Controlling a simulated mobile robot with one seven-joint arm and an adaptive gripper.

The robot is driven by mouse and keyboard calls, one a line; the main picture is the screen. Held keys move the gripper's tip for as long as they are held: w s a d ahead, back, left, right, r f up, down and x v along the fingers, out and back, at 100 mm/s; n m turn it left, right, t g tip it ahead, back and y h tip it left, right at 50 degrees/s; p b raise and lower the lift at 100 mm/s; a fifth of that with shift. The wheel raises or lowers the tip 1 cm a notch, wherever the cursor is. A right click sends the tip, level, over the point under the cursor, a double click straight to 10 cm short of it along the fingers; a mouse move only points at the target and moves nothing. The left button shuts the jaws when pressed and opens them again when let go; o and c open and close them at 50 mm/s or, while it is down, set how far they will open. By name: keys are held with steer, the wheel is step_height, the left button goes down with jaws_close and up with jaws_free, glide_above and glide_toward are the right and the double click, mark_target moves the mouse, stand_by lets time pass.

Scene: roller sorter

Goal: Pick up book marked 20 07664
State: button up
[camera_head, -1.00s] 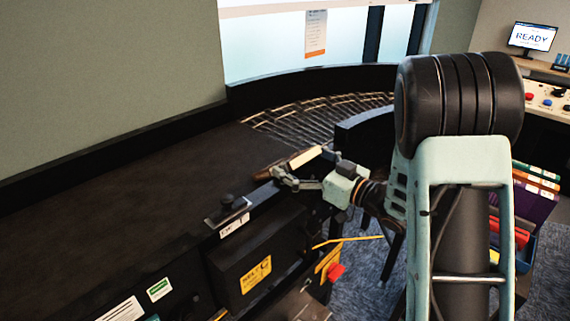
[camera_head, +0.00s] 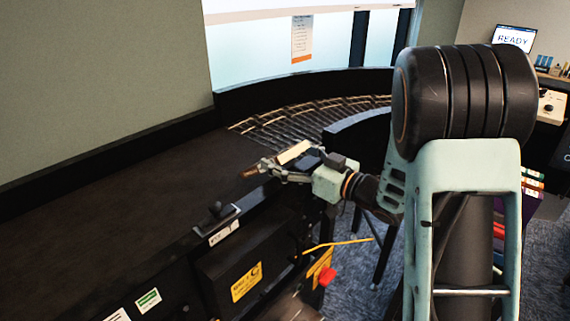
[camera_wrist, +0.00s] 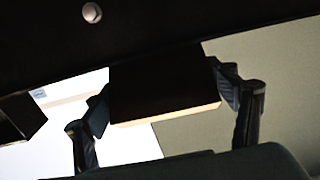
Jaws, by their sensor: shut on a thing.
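My gripper (camera_head: 270,170) is shut on a book (camera_head: 294,152), above the near edge of the dark conveyor belt (camera_head: 110,210). The book shows a cream page edge and a dark cover. In the wrist view the book (camera_wrist: 165,85) is a dark block with a pale lower edge, between the two fingers of my gripper (camera_wrist: 165,98). No number on it can be read, so I cannot tell whether it is marked 20 07664.
A curved roller section (camera_head: 300,120) continues from the belt's far end. A black side rail with a knob (camera_head: 216,208) and a red button (camera_head: 327,278) lie on the near side. Coloured books (camera_head: 533,182) stand at the right, below a READY screen (camera_head: 514,38).

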steer(key=s+d+r+b, duration=0.1)
steer(key=s+d+r, duration=0.8)
steer(key=s+r, duration=0.1)
steer(key=shift+s+d, duration=0.2)
steer(key=shift+s, duration=0.05)
steer(key=shift+r, duration=0.1)
steer(key=o, duration=0.7)
steer(key=c, duration=0.7)
step_height(320, 180, up, 8)
steer(key=s+d+p, duration=0.1)
steer(key=d+p, duration=0.1)
steer(key=p, duration=0.4)
steer(key=shift+s+p, duration=0.2)
steer(key=shift+p, duration=0.15)
